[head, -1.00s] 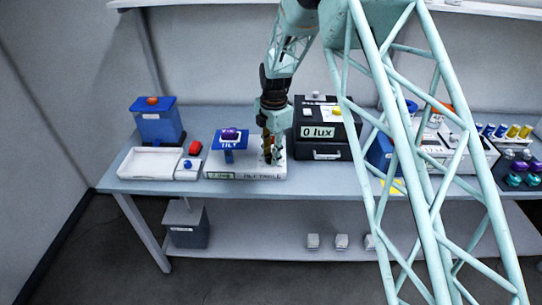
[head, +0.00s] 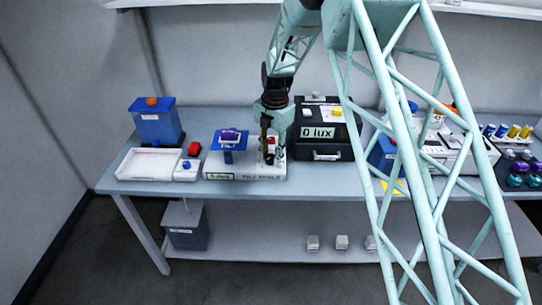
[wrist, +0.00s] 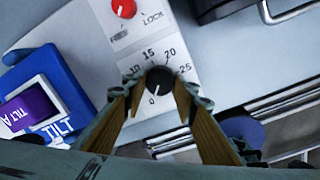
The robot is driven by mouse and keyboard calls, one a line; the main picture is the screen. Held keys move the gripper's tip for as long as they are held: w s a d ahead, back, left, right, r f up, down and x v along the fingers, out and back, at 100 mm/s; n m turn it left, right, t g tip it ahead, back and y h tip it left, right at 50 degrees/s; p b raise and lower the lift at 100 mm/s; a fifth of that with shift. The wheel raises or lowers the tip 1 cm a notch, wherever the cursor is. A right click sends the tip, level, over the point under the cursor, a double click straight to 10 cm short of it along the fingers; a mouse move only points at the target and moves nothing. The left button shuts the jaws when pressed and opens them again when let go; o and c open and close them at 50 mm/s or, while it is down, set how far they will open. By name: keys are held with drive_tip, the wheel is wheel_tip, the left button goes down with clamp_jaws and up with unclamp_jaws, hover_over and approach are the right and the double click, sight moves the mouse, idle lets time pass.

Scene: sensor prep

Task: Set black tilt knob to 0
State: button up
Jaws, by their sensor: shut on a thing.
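The black tilt knob (wrist: 158,79) sits on the white panel of the tilt table (head: 240,177), beside a printed scale running from 0 to 25. Its white pointer mark faces the 0 in the wrist view. My gripper (wrist: 160,90) is shut on this knob, with one finger on each side of it. In the head view my gripper (head: 268,155) hides the knob. The blue tilt platform (head: 229,142) carries a purple block (wrist: 28,112) in a pale holder. The green display (head: 220,176) is too small to read.
A red knob (wrist: 124,8) marked LOCK sits further along the same panel. A black box (head: 325,152) reading 0 lux stands close on the right. A white tray (head: 150,178) and a blue bin (head: 157,122) stand at the left. The table front edge is near.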

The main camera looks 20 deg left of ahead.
drive_tip(key=o, duration=0.8)
drive_tip(key=shift+o, duration=0.2)
drive_tip(key=shift+r, duration=0.1)
wheel_tip(320, 180, up, 12)
drive_tip(key=shift+d, duration=0.4)
drive_tip(key=shift+s, duration=0.1)
idle(0.4)
